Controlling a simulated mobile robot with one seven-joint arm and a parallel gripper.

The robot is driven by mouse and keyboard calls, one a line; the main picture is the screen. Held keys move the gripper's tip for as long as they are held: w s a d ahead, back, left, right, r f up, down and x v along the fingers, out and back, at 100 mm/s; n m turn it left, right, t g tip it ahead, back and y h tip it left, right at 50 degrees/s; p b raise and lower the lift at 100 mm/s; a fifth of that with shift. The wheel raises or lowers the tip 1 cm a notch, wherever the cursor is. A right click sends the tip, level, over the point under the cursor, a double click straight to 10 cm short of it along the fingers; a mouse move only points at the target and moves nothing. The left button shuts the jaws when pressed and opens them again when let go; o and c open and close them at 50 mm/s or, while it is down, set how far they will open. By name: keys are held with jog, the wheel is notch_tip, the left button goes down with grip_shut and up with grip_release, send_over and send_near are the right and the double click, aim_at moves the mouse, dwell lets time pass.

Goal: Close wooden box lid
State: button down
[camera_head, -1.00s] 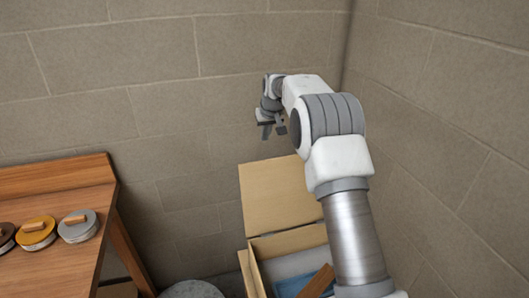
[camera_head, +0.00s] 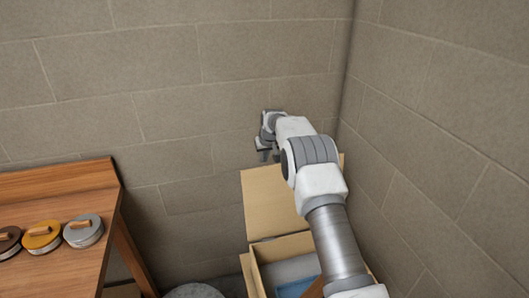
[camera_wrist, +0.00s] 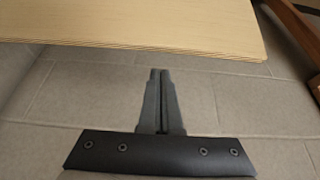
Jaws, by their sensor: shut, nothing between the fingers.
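The wooden box (camera_head: 253,268) stands at the bottom centre of the head view, with a light blue thing and part of a brown piece inside. Its lid (camera_head: 268,205) is open and stands up at the back, leaning against or near the wall. My gripper (camera_head: 268,157) is above and behind the lid's top edge, partly hidden by my arm. In the wrist view my gripper (camera_wrist: 160,72) is shut and empty, fingertips just short of the lid's layered edge (camera_wrist: 130,45); I cannot tell whether they touch.
A wooden table (camera_head: 50,270) at the left holds several round lidded tins (camera_head: 83,231). A grey round thing (camera_head: 194,291) is on the floor between table and box. Block walls close in behind and at the right (camera_head: 440,150).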

jog(key=s, duration=0.2)
jog(key=s+r, duration=0.1)
jog(key=shift+s+d+p, duration=0.15)
jog(key=shift+d+p, duration=0.2)
jog(key=shift+p, duration=0.05)
jog(key=shift+s+f, duration=0.1)
jog(key=shift+f, duration=0.05)
